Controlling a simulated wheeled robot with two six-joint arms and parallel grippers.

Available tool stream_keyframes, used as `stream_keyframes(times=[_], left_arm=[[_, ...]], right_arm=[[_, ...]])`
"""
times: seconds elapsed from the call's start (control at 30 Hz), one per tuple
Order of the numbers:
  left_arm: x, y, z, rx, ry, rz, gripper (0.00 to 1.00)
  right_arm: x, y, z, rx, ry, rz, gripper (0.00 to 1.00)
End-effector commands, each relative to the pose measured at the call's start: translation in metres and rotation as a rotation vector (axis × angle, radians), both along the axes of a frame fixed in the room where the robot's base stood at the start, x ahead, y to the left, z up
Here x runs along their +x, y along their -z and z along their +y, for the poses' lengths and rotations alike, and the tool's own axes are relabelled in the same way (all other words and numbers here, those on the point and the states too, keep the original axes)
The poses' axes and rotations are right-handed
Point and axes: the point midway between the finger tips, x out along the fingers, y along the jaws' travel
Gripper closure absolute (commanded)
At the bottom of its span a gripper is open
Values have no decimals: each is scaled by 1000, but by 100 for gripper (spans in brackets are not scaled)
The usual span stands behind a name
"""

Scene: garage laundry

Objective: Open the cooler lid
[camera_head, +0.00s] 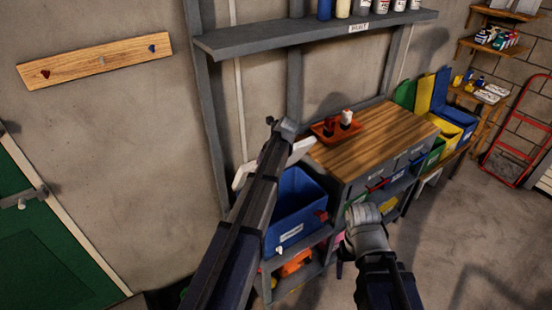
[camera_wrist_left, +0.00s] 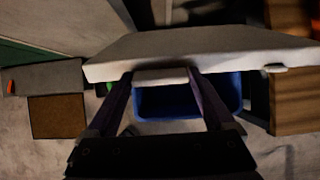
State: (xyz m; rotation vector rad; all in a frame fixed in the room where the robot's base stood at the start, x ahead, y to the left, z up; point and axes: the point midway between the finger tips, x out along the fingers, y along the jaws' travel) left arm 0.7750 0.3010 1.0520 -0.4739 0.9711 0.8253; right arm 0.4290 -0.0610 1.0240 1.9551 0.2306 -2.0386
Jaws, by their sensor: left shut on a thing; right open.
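The cooler has a blue body (camera_head: 284,240) and stands on a low grey shelf unit left of the workbench. Its white lid (camera_head: 243,174) is raised and tilted up behind it, partly hidden by my left arm. The open blue inside shows in the left wrist view (camera_wrist_left: 190,100), under the white lid (camera_wrist_left: 210,48). My left gripper (camera_wrist_left: 160,77) is shut on the lid's front edge piece, one finger on each side. In the head view my left fingers are hidden behind my arm. My right gripper (camera_head: 342,260) is open, low in front of the shelf unit, apart from the cooler.
A wood-topped workbench (camera_head: 375,138) with an orange tray (camera_head: 335,131) stands right of the cooler. A grey wall shelf (camera_head: 310,35) with bottles hangs above. Coloured bins (camera_head: 452,127) are farther right. A green door (camera_head: 45,245) is at left.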

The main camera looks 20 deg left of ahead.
Motion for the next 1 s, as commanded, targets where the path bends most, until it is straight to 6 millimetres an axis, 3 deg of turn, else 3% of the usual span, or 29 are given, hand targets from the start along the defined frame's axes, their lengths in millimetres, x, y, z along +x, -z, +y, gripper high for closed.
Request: stream_keyframes(times=[0.03,0.3,0.7,1.0], left_arm=[[12,-15,12,-30,-9,24,100],[51,-33,62,-202,-8,156,100],[88,-35,113,-231,-3,176,100],[98,-35,127,-228,-1,175,100]], right_arm=[[0,-19,0,0,0,0,20],[0,-54,0,1,6,0,20],[0,-58,0,2,9,0,20],[0,-58,0,2,8,0,20]])
